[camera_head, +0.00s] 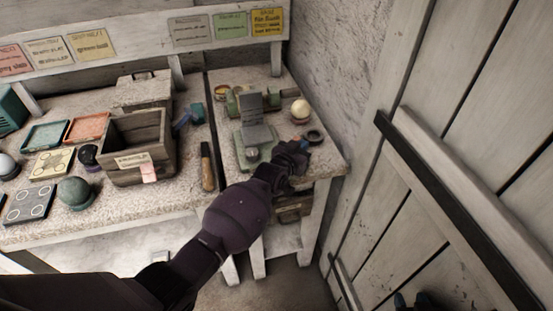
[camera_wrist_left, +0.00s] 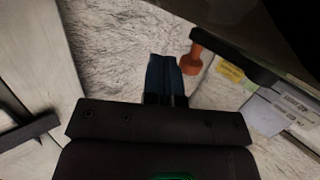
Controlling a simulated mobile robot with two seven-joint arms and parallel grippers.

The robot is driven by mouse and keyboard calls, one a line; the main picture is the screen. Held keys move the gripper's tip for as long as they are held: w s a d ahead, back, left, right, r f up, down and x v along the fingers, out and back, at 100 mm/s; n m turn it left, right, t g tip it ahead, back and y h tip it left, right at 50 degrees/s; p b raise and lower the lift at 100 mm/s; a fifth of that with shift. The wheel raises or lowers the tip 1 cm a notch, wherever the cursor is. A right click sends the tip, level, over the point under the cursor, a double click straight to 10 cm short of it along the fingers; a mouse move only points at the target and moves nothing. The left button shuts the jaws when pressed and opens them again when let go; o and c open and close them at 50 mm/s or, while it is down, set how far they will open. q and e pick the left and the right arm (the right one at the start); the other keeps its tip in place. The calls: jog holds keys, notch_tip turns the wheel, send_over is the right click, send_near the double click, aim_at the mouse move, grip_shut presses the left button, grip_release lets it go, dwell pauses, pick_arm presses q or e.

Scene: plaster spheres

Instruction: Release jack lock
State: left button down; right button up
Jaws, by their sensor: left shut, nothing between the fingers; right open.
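A small green jack (camera_head: 252,151) with a grey slanted plate (camera_head: 257,133) stands on the right-hand bench. My left gripper (camera_head: 303,147) is beside its right side, over the bench's front right part. In the left wrist view the blue fingers (camera_wrist_left: 163,74) are shut with nothing between them. An orange knob (camera_wrist_left: 196,52) on a dark part is just right of the fingertips, apart from them in the picture. I cannot tell for certain that this knob is the jack's lock. My right gripper (camera_head: 412,300) shows only as fingertips at the bottom edge, spread apart.
A pale sphere (camera_head: 300,109) and a dark ring (camera_head: 314,136) are near the left gripper. A wooden-handled tool (camera_head: 207,167), a wooden crate (camera_head: 163,132) and trays are to the left. A plank door (camera_head: 450,180) and rough wall (camera_head: 335,60) bound the right side.

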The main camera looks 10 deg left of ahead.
pick_arm(q)
jog(key=shift+s+a, duration=0.2)
jog(key=shift+s, duration=0.15)
jog(key=p+v, duration=0.1)
jog(key=v, duration=0.9)
pick_arm(e)
jog(key=shift+r, duration=0.8)
jog(key=shift+w, duration=0.2)
